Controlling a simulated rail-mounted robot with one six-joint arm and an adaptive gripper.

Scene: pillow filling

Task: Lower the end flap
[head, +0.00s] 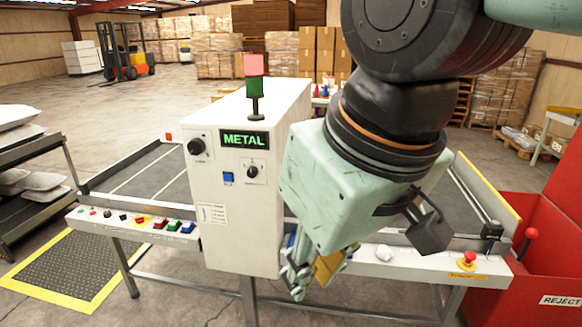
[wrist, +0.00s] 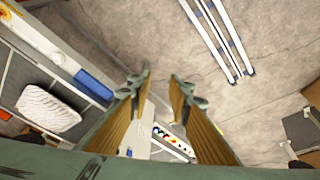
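My gripper (head: 318,272) hangs in front of the conveyor's front rail, just right of the white detector housing, pointing downward. In the wrist view its two yellow-padded fingers (wrist: 162,76) stand apart with nothing between them. A yellow-edged strip (head: 488,186) runs along the right end of the conveyor (head: 440,206). It may be the end flap, but I cannot tell for sure. My gripper is well to the left of it. My arm hides much of the conveyor's right half.
The detector housing (head: 240,190) shows METAL in green. Several buttons line the left rail, and a red stop button (head: 469,257) is on the right rail. A red reject bin (head: 540,275) and a red-knobbed lever (head: 531,234) stand at right. A white pillow (wrist: 48,110) shows in the wrist view.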

